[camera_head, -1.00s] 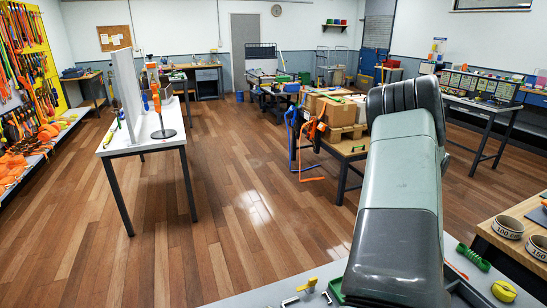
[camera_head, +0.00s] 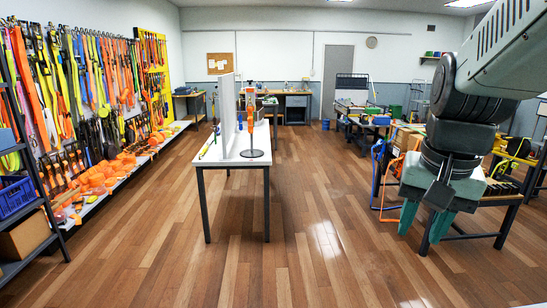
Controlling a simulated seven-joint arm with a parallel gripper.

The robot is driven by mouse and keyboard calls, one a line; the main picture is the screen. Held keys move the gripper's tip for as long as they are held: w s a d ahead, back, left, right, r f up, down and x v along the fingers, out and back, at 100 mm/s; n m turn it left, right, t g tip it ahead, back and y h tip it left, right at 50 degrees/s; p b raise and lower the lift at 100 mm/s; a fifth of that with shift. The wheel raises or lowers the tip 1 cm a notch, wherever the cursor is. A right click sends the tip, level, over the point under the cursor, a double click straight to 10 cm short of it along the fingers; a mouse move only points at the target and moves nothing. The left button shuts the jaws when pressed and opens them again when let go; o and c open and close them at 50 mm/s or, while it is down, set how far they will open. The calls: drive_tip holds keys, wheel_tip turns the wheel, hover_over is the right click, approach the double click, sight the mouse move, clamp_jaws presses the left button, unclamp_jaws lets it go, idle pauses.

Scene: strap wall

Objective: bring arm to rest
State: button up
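My gripper (camera_head: 424,224) hangs at the right side of the head view, below my grey arm, pointing down. Its two green fingers stand apart with a gap between them, and nothing shows in the gap. It appears in front of the wooden floor (camera_head: 300,260), to the right of the white table (camera_head: 225,158) and apart from it.
The white table bears an upright panel (camera_head: 228,112) and an orange tool on a stand (camera_head: 250,125). A strap wall (camera_head: 90,90) and a dark shelf with a blue crate (camera_head: 15,197) are at left. Workbenches stand behind my arm. The middle floor is clear.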

drive_tip(key=s+a+r+n+t, duration=0.3)
drive_tip(key=s+a+n, duration=0.3)
drive_tip(key=s+a, duration=0.3)
drive_tip(key=a, duration=0.3)
drive_tip(key=shift+s+a, duration=0.35)
drive_tip(key=shift+a, duration=0.05)
